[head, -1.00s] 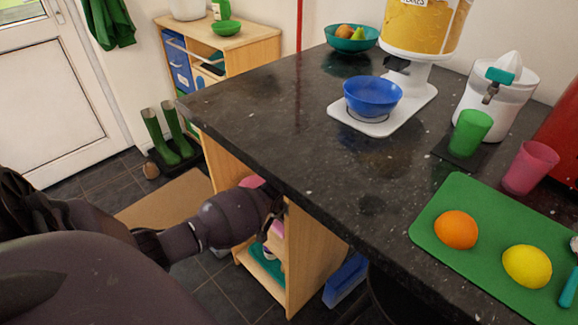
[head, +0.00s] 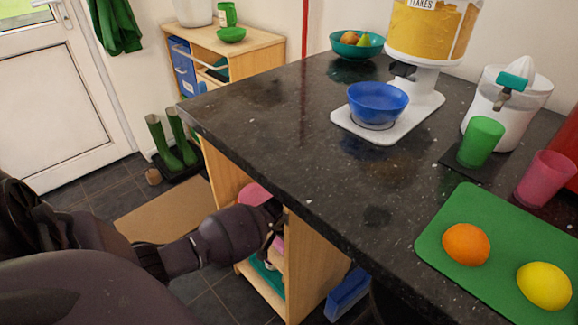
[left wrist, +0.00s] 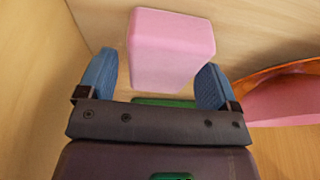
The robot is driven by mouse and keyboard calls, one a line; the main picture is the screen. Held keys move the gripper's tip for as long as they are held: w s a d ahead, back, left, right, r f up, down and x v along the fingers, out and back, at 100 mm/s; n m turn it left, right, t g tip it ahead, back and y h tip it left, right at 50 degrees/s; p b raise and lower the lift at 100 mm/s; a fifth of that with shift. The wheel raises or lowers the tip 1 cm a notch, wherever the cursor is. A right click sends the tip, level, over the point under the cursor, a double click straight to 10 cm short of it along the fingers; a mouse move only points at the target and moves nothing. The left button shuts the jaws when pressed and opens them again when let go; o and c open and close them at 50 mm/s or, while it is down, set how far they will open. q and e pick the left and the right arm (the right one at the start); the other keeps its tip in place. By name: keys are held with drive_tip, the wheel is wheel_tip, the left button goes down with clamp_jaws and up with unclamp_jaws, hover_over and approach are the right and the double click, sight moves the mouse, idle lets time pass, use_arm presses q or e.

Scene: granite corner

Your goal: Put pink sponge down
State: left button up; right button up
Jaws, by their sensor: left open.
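The pink sponge (left wrist: 170,47) is a rounded block in the left wrist view, on a pale wooden surface just beyond and between my left gripper's fingers. My left gripper (left wrist: 156,85) is open, its blue finger pads apart on either side of the sponge's near end, with a gap showing at the left pad. In the head view my left gripper (head: 275,218) reaches into the wooden shelf unit (head: 312,265) under the counter, and its fingertips are mostly hidden. My right gripper is in neither view.
A pink and orange curved object (left wrist: 290,95) lies close to the right finger. Wooden walls enclose the gripper. The dark countertop (head: 270,120) overhangs the shelf. A blue object (head: 348,292) stands on the floor beside the unit.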

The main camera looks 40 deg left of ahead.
use_arm(q)
drive_tip(key=p+v, duration=0.1)
drive_tip(key=v, duration=0.2)
drive_tip(key=p+v, duration=0.1)
drive_tip(key=v, duration=0.2)
drive_tip(key=shift+w+r+p, duration=0.15)
drive_tip(key=shift+r+p, duration=0.25)
drive_tip(key=shift+r, duration=0.05)
drive_tip(key=shift+s+r, duration=0.3)
drive_tip(key=shift+r, duration=0.15)
drive_tip(key=shift+s, duration=0.1)
drive_tip(key=shift+f, duration=0.1)
